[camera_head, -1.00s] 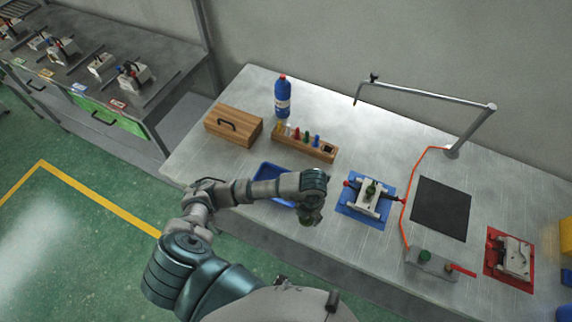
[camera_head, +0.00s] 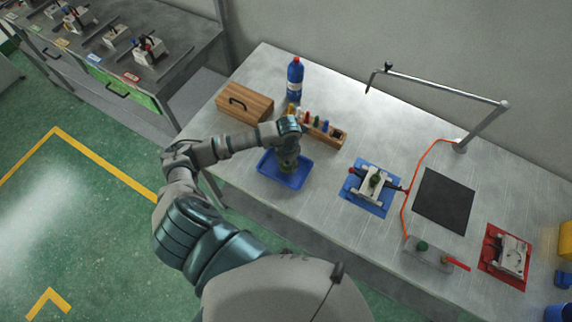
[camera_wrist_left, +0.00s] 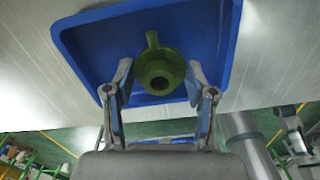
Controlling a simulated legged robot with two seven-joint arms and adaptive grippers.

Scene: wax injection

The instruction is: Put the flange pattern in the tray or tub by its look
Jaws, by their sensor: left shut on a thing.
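My left gripper (camera_head: 287,158) is shut on the green flange pattern (camera_wrist_left: 158,68), which has a round body, a hole and a small spout. In the left wrist view the pattern sits between the two fingers (camera_wrist_left: 157,88). In the head view the gripper is over the blue tray (camera_head: 276,178) on the bench. The tray also shows behind the pattern in the left wrist view (camera_wrist_left: 82,48). I cannot tell whether the pattern touches the tray floor. A blue tub (camera_head: 558,313) is partly in view at the bottom right. My right gripper is not in view.
Behind the tray stand a wooden box (camera_head: 245,101), a blue bottle (camera_head: 295,80) and a wooden rack (camera_head: 330,134) with coloured pegs. To the right are a clamped mould (camera_head: 373,186) on a blue mat, a black mat (camera_head: 443,199) and a mould (camera_head: 512,255) on a red mat.

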